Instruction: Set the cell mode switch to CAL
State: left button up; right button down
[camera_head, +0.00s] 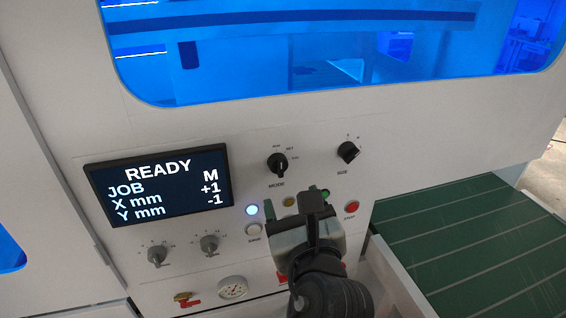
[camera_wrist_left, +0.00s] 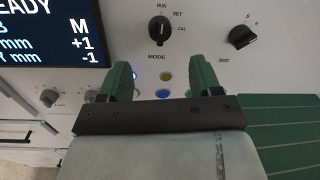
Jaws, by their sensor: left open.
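The black MODE switch (camera_head: 278,163) is on the panel right of the display. In the left wrist view the MODE switch (camera_wrist_left: 160,28) has RUN above it, SET at upper right and CAL at right. Its grip stands near upright, seemingly towards RUN; the pointer is small. My left gripper (camera_head: 312,198) is below and right of the switch in the head view. In the wrist view its green fingers (camera_wrist_left: 161,76) are spread apart and empty, with the switch beyond and above the gap between them. My right gripper is not in view.
A similar SIZE knob (camera_head: 348,152) sits to the right. The display (camera_head: 158,185) reads READY, JOB M, X +1, Y -1. Buttons, including a red STOP (camera_head: 351,207), lie close around my gripper. A green conveyor (camera_head: 480,240) is at right.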

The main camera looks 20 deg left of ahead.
aim_at(280, 170)
pick_arm(q)
jog(key=p+x, duration=0.1)
jog(key=x, duration=0.7)
jog(key=shift+w+a+p, duration=0.2)
jog(key=shift+w+p, duration=0.15)
jog(key=shift+w+a+f, duration=0.1)
jog(key=shift+w+a, duration=0.15)
jog(key=shift+w, duration=0.15)
